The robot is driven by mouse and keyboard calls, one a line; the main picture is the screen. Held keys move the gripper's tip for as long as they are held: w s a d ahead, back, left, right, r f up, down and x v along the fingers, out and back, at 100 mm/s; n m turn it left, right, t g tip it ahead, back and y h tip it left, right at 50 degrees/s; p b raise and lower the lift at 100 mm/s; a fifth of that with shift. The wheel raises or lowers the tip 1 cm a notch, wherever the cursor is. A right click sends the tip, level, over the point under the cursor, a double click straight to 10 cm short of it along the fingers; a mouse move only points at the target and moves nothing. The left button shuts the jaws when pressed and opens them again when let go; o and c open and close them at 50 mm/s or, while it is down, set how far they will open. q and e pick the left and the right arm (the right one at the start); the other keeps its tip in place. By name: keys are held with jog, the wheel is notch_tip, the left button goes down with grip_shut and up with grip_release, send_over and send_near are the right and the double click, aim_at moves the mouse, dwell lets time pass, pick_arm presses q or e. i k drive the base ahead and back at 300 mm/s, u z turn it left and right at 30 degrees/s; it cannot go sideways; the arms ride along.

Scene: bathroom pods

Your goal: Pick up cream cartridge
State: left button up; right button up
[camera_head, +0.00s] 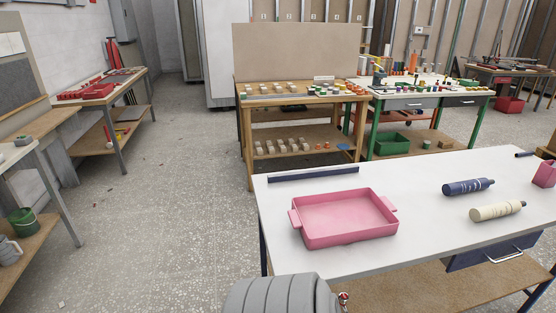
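The cream cartridge (497,211) lies on its side on the white table (330,262), toward the right, its narrow nozzle end pointing right. A dark blue cartridge (467,187) lies just behind it and to the left, apart from it. A pink tray (343,230) with two side handles stands on the left half of the same table and looks empty. Neither of my grippers shows in this view, so what they hold cannot be seen.
A dark bar (313,174) lies along the table's back left edge. A pink container (544,173) stands at the far right, near a small dark object (524,155). White surface is free between tray and cartridges. A wooden workbench (300,98) stands behind; open floor (150,220) lies left.

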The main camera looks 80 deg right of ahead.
aim_at(500, 208)
jog(key=z, duration=3.25)
